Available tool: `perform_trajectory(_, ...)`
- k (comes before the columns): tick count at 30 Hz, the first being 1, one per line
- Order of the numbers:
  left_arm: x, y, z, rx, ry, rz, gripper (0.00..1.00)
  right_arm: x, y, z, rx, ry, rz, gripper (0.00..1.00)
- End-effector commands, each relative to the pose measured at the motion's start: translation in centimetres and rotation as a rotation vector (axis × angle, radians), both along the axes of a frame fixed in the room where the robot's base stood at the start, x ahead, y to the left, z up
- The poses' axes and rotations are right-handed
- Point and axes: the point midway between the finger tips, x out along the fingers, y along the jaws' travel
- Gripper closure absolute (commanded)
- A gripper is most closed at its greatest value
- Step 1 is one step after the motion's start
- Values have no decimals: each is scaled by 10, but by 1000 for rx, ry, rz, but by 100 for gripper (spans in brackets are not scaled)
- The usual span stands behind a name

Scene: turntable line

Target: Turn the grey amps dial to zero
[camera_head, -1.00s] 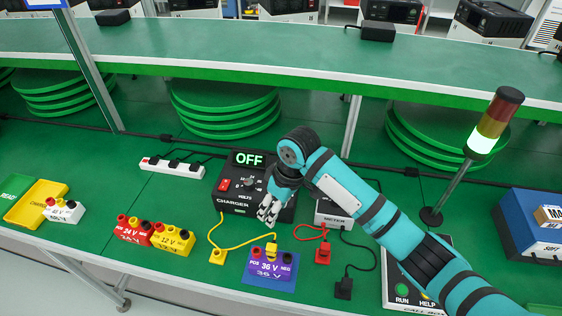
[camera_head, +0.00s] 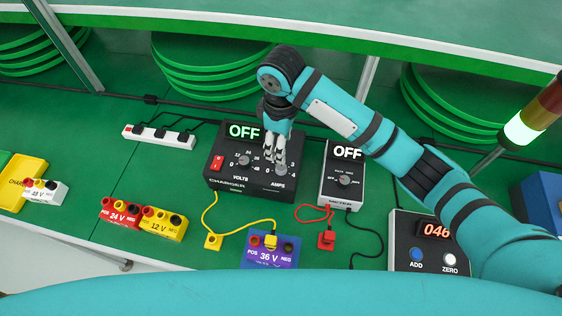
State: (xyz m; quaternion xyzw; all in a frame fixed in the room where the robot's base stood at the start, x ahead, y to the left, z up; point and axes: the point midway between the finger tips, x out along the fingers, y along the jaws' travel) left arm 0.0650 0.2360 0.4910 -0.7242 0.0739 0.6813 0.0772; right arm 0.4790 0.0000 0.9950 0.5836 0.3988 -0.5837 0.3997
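The black charger (camera_head: 222,179) stands on the green bench with its display (camera_head: 244,131) reading OFF. Its grey amps dial (camera_head: 281,170) is at the right of its face, above the AMPS label, partly covered by my fingers. My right gripper (camera_head: 274,158) comes down from above, with its fingertips at the amps dial. I cannot tell whether they touch or grip it, and the dial's pointer is not readable. The volts dial (camera_head: 244,160) is left of the gripper. My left gripper is not in view.
The meter (camera_head: 342,194), also reading OFF, stands close to the right of the charger. A yellow lead and purple 36 V battery (camera_head: 257,258) lie in front. A red switch (camera_head: 217,162) is on the charger's left. A call box (camera_head: 406,224) is further right.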

Motion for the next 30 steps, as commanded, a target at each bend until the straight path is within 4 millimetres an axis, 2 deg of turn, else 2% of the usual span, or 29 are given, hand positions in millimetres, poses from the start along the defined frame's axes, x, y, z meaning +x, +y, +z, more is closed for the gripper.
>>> perform_trajectory(9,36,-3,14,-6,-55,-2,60,-1,-1,-67,-2,4,-1,47)
perform_trajectory(15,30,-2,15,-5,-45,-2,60,0,0,-94,-1,1,0,47)
perform_trajectory(21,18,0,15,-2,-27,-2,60,0,0,-103,1,0,1,47)
perform_trajectory(27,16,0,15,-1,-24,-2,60,0,0,-104,1,-1,1,47)
perform_trajectory(28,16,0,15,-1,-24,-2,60,0,0,-103,1,-1,1,49)
perform_trajectory(30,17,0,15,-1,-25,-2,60,0,0,-103,1,-1,1,58)
